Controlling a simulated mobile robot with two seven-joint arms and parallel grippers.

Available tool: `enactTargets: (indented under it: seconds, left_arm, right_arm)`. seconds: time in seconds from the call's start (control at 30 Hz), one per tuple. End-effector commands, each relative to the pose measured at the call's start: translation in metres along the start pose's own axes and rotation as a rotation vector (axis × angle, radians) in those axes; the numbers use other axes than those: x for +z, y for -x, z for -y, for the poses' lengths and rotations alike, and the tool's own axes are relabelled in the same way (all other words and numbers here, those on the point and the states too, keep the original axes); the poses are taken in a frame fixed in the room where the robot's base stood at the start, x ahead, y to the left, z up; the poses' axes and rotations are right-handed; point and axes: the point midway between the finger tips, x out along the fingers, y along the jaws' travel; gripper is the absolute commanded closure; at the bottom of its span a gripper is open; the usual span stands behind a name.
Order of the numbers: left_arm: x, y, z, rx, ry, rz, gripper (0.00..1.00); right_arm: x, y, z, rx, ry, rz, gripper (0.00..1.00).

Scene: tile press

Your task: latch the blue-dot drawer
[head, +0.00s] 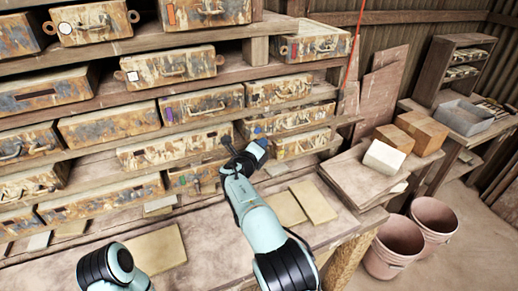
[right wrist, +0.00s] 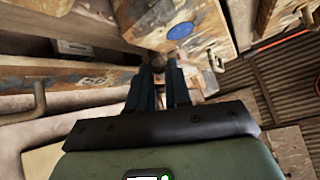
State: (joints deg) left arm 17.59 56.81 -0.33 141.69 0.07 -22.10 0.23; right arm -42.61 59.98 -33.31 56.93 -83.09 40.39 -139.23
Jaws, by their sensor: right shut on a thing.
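The blue-dot drawer (head: 300,119) is a worn, rust-stained drawer in the right column of the rack, with a blue dot on its left front and a handle. In the right wrist view its front (right wrist: 157,22) shows tilted, with the dot near the top. My right gripper (head: 231,146) is just left of and below this drawer's front. In the right wrist view my right gripper (right wrist: 160,72) has its fingers close together on a small brown rounded knob (right wrist: 158,60), beside the drawer's lower edge; what the knob belongs to is unclear. My left gripper is out of view.
Other worn drawers surround it, including a wide one (head: 150,155) to the lower left and one with a purple mark (head: 203,106). Flat tan tiles (head: 313,201) lie on the bench below. Boxes (head: 421,132) and buckets (head: 394,246) stand to the right.

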Motion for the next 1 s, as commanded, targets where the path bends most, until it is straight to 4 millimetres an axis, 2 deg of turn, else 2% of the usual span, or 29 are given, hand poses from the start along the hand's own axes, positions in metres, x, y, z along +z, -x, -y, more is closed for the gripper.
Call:
enactTargets:
  seconds: [0.33,0.87,0.9,0.93,1.0]
  left_arm:
    - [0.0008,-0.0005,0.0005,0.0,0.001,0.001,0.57]
    - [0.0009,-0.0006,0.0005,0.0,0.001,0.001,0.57]
    - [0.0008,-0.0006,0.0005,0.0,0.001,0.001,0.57]
    - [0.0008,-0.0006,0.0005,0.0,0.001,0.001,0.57]
    - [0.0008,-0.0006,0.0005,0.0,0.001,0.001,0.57]
  right_arm:
    - [0.0012,-0.0008,0.0067,0.104,-0.105,-0.028,1.0]
    - [0.0011,-0.0007,0.0067,0.122,-0.12,-0.034,1.0]
    - [0.0011,-0.0007,0.0067,0.122,-0.12,-0.034,0.69]
    - [0.0011,-0.0008,0.0066,0.122,-0.119,-0.034,0.64]
    - [0.001,-0.0008,0.0068,0.122,-0.119,-0.034,0.64]
